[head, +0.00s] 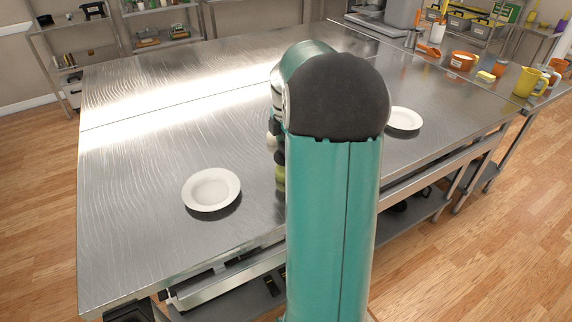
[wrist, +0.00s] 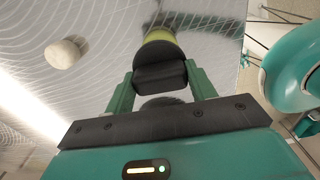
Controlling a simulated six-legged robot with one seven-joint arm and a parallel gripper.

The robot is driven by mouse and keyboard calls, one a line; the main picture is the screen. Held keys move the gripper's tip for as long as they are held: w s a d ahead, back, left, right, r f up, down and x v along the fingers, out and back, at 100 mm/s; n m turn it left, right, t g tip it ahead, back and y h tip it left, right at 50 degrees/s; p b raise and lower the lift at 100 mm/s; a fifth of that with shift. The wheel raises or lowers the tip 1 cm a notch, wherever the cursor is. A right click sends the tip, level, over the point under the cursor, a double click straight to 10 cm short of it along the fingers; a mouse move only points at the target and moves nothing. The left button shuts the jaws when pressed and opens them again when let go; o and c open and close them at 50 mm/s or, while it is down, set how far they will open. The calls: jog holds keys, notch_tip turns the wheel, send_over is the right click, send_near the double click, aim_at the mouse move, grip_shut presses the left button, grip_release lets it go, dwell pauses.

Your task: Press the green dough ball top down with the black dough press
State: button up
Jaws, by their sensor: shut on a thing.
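The black dough press (wrist: 160,78) is between the two green fingers of my gripper (wrist: 160,72), which is shut on it. The green dough ball (wrist: 159,36) shows just beyond the press in the wrist view, partly covered by it. In the head view the green dough ball (head: 280,174) shows as a sliver at the left edge of my arm, below dark parts. My arm hides most of the press and gripper there. I cannot tell whether the press touches the ball.
A white plate (head: 211,189) is left of my arm and another plate (head: 404,119) is right. Mugs and bowls stand at the far right.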

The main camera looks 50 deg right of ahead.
jog(key=shift+f, duration=0.1)
dwell(0.5)
jog(key=shift+f, duration=1.55)
dwell(0.7)
jog(key=shift+r, duration=1.4)
jog(key=shift+f, duration=0.15)
jog(key=shift+f, duration=1.5)
jog(key=shift+r, duration=1.4)
jog(key=shift+f, duration=0.15)
